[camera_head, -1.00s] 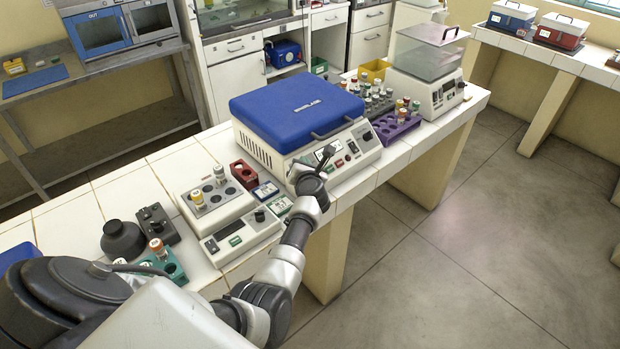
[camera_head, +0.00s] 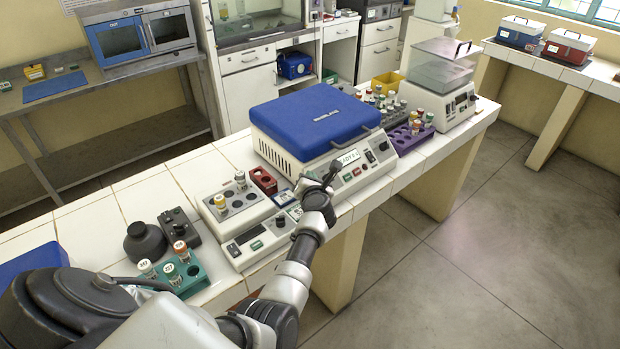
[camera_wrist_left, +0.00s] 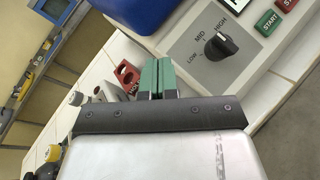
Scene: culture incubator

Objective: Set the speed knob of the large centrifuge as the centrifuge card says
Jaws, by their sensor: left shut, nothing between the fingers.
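The large centrifuge (camera_head: 286,133) has a blue lid, which is closed, and stands on the white tiled bench. Its speed knob (camera_wrist_left: 218,46) is black with a white mark, on a grey plate marked LOW, MID and HIGH. The mark seems to lie toward HIGH. My left gripper (camera_head: 332,168) is at the centrifuge's front left. In the left wrist view its green fingers (camera_wrist_left: 158,78) are together and empty, left of the knob and apart from it. My right gripper is out of view.
A small device with a knob (camera_head: 262,240), a tube block (camera_head: 235,208) and a red rack (camera_head: 264,181) stand left of the centrifuge. A purple rack (camera_head: 412,138) and a clear-lidded device (camera_head: 440,98) stand right. START and STOP-like buttons (camera_wrist_left: 267,22) sit beside the knob.

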